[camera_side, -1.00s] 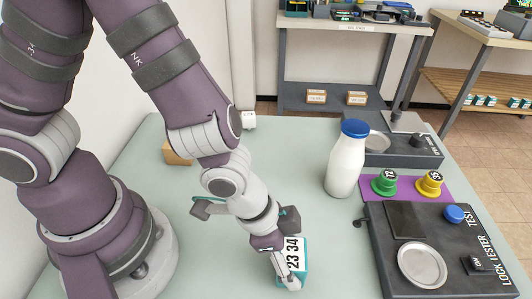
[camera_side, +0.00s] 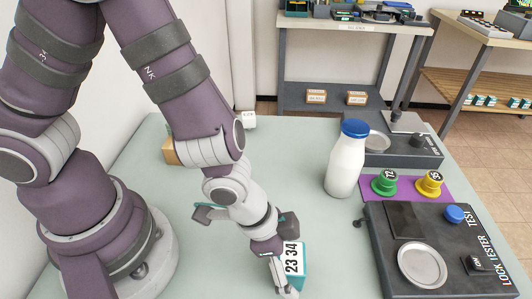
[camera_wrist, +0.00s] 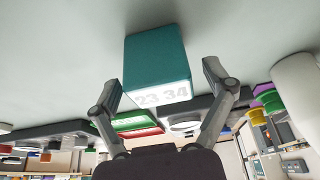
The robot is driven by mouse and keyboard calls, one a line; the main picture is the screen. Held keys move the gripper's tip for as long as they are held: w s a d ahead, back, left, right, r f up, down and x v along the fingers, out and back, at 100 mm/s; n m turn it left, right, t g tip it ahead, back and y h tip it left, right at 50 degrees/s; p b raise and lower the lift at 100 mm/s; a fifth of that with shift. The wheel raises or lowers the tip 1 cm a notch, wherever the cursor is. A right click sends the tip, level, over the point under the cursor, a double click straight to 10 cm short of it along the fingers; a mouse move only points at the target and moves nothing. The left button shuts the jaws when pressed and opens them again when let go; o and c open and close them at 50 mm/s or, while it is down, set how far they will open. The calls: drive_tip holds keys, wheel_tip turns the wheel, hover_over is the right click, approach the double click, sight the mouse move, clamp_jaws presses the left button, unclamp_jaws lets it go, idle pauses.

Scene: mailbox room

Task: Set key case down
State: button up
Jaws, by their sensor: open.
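The key case is a teal box with a white label reading "23 34" (camera_side: 300,270), standing on the pale green table (camera_side: 215,255) at the front centre of the side view. My gripper (camera_side: 277,277) is low at the left side of the case in the side view. In the wrist view the fingers of my gripper (camera_wrist: 165,80) are spread, with gaps on both sides of the case. The case appears to rest on the table.
A white bottle with a blue cap (camera_side: 345,165) stands to the right. A cardboard-coloured block (camera_side: 172,152) lies at the back left.

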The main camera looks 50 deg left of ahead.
drive_tip(key=v, duration=1.2)
drive_tip(key=a+r+n+t+y, duration=0.1)
drive_tip(key=a+r+n, duration=0.2)
drive_tip(key=a, duration=0.4)
drive_tip(key=w+a+r+n+t+y, duration=0.1)
drive_tip(key=a+r+n+y, duration=0.1)
drive_tip(key=a+r+n, duration=0.2)
drive_tip(key=a+n, duration=0.2)
drive_tip(key=a, duration=0.2)
drive_tip(key=shift+w+r, duration=0.2)
drive_tip(key=shift+r, duration=0.1)
